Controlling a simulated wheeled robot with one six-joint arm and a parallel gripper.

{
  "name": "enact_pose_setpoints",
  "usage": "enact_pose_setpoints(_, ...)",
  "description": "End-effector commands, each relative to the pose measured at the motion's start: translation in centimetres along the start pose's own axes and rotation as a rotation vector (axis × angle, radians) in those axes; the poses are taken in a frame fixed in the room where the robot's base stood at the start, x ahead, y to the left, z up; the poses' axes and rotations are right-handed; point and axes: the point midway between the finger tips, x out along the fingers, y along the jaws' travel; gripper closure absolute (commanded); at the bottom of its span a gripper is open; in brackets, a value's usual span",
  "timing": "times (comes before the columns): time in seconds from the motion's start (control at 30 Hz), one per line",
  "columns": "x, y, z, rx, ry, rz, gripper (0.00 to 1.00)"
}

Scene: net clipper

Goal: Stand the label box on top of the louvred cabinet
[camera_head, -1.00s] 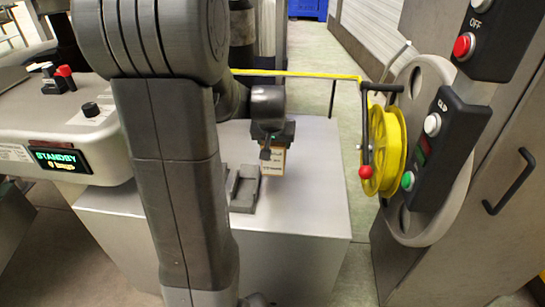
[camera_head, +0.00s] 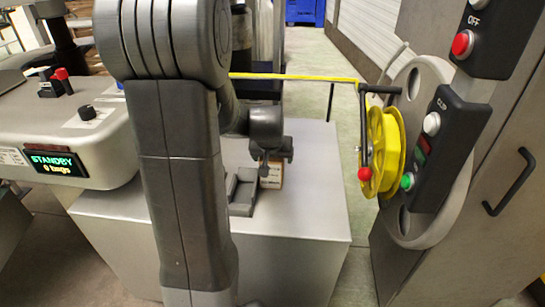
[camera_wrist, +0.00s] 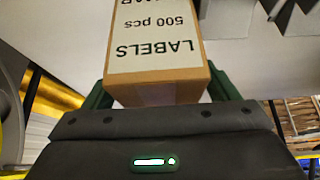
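The label box (camera_wrist: 160,45) is a brown carton with a white printed face reading "LABELS 500 pcs", upside down in the wrist view. My gripper (camera_wrist: 160,98) has its two dark green fingers against the box's sides. In the head view the box (camera_head: 272,175) shows in part below my gripper (camera_head: 272,155), over the grey metal worktop (camera_head: 310,200); I cannot tell its clearance. A pale slatted surface (camera_head: 372,38) stands at the back right. I cannot tell whether it is the louvred cabinet; no cabinet top with louvres is clearly visible.
A grey holder (camera_head: 243,192) lies on the worktop beside the box. A yellow reel (camera_head: 388,150) with a crank and a control panel (camera_head: 440,145) stand right. A machine reading "STANDBY" (camera_head: 55,162) is left. Open floor (camera_head: 310,50) lies behind.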

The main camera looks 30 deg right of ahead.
Motion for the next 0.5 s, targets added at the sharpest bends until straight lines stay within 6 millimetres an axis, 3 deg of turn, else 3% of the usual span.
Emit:
enact_pose_setpoints(0.27, -0.7, 0.0, -0.3, 0.0, 0.002, 0.0, 0.19)
enact_pose_setpoints(0.5, -4.9, 0.0, -0.4, 0.0, 0.005, 0.0, 0.19)
